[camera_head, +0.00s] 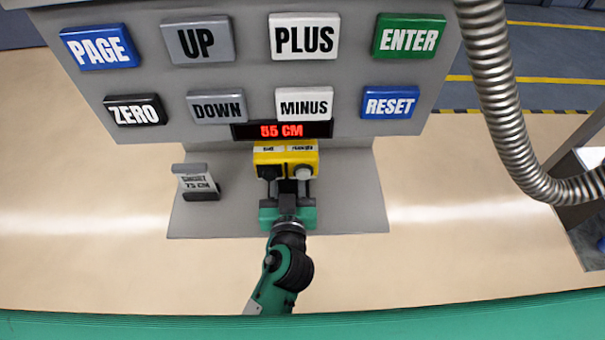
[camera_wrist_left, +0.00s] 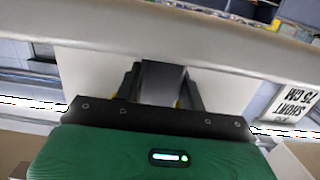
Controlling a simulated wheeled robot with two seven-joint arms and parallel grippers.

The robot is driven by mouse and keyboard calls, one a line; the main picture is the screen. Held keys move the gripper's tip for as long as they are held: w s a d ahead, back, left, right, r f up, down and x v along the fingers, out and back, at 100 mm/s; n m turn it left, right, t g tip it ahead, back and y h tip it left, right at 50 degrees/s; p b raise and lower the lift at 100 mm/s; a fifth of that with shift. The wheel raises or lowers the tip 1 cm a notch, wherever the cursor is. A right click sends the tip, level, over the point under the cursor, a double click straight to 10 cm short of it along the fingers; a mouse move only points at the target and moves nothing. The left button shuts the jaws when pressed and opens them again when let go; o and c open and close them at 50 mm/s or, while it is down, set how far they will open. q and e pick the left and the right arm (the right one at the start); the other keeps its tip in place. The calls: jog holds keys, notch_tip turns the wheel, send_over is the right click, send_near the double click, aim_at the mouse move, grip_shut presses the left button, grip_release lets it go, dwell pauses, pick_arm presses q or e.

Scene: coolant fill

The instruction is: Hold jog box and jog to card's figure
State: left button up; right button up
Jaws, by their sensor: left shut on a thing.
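The yellow jog box (camera_head: 286,157) stands on the grey shelf below the panel, with a black button on its left and a white button on its right. Its small labels are too small to read surely. My left gripper (camera_head: 288,188) is shut on the near side of the jog box. In the left wrist view its fingers (camera_wrist_left: 162,88) close on a dark grey block. The red display (camera_head: 282,130) reads 55 CM. The card (camera_head: 196,178) on a small stand at the left reads 75 CM; it also shows in the left wrist view (camera_wrist_left: 296,104). My right gripper is not in view.
The grey panel (camera_head: 258,75) carries several large labelled buttons, including UP (camera_head: 198,40), DOWN (camera_head: 222,107), PLUS (camera_head: 304,36) and MINUS (camera_head: 304,104). A ribbed metal hose (camera_head: 503,100) hangs at the right. The shelf (camera_head: 350,195) right of the jog box is clear.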

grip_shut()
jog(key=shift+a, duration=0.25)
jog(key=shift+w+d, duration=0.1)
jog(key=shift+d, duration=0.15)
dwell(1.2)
